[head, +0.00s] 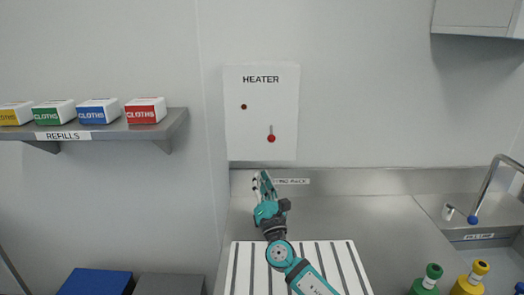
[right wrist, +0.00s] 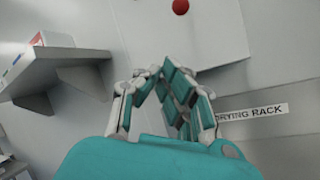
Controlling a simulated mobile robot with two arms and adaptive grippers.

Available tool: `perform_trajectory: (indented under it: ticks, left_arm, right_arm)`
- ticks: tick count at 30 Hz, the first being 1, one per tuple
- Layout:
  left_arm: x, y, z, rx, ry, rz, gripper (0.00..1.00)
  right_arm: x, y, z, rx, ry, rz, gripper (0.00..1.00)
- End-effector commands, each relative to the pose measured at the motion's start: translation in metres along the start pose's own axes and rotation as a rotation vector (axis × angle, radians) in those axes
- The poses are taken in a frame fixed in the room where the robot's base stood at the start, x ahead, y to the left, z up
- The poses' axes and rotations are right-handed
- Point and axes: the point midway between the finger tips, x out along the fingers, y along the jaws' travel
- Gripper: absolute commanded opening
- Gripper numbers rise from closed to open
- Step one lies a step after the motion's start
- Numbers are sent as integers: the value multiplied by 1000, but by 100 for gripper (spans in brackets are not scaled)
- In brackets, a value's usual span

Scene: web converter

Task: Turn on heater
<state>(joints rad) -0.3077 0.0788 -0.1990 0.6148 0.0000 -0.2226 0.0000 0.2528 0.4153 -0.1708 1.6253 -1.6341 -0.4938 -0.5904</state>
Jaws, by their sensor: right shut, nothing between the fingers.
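The white heater panel (head: 262,112) is fixed to the back wall, with the word HEATER at its top. A small dark round spot (head: 244,107) sits on its left half. A lever with a red knob (head: 271,138) is on its lower right part, with the knob at the lower end of a short upright slot. My right gripper (head: 261,181) is just below the panel, apart from it, with its fingers pointing up. In the right wrist view the fingers (right wrist: 158,72) meet at the tips with nothing between them, and the red knob (right wrist: 181,6) shows beyond them. My left gripper is not in view.
A shelf (head: 92,130) with boxes of cloths is on the left wall. A white slatted rack (head: 245,262) lies on the steel counter (head: 370,215) below my right arm. A sink tap (head: 484,190) and bottles (head: 470,280) stand at right.

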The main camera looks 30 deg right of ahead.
Motion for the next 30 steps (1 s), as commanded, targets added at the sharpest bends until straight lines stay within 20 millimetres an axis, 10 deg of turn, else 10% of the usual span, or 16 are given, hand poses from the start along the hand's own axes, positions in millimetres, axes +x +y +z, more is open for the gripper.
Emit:
perform_trajectory:
  ticks: [5, 21, 30]
  left_arm:
    - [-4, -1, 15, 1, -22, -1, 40]
    - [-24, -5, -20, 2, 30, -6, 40]
    - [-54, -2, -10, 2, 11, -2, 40]
  right_arm:
    - [10, 0, 1, 1, -1, -2, 0]
    - [104, 0, 3, 2, -1, -3, 0]
    - [90, 0, 34, 2, 0, -3, 0]
